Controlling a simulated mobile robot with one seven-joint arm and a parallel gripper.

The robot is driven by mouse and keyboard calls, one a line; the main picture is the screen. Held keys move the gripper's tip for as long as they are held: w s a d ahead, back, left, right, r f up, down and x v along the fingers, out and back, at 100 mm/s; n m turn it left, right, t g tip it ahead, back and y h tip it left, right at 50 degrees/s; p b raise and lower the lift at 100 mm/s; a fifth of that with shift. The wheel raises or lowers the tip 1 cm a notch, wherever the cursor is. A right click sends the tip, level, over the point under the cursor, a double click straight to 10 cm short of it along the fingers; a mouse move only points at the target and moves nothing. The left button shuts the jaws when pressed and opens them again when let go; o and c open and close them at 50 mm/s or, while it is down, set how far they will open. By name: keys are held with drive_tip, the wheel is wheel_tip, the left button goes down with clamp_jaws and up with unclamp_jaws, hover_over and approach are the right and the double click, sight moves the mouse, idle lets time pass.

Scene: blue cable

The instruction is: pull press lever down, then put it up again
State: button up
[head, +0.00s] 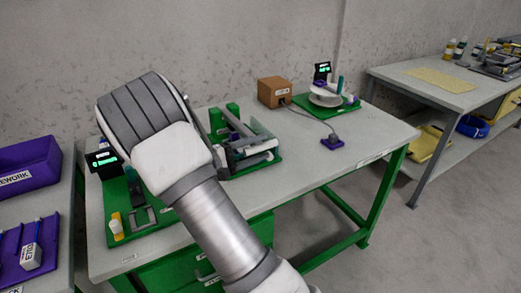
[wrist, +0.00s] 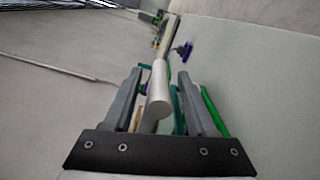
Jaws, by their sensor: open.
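My gripper (wrist: 160,74) is open in the wrist view, with one grey finger on each side of a pale rounded bar (wrist: 159,95). The bar seems to be the press lever's handle. I cannot tell whether either finger touches it. In the head view, a press-like device (head: 236,140) with green, grey and pale bar parts stands on a green base in the middle of the bench. My arm covers its left part and hides my gripper there. How far the lever is tilted is not clear.
The grey bench (head: 300,165) is bare at its front right. A brown box (head: 273,91), a cable, a purple block (head: 332,142) and a white spool (head: 325,97) lie to the right. A green station with a lit display (head: 103,159) stands left. Purple trays (head: 30,166) are far left.

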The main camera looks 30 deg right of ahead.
drive_tip(key=shift+d, duration=0.4)
clamp_jaws()
idle(1.2)
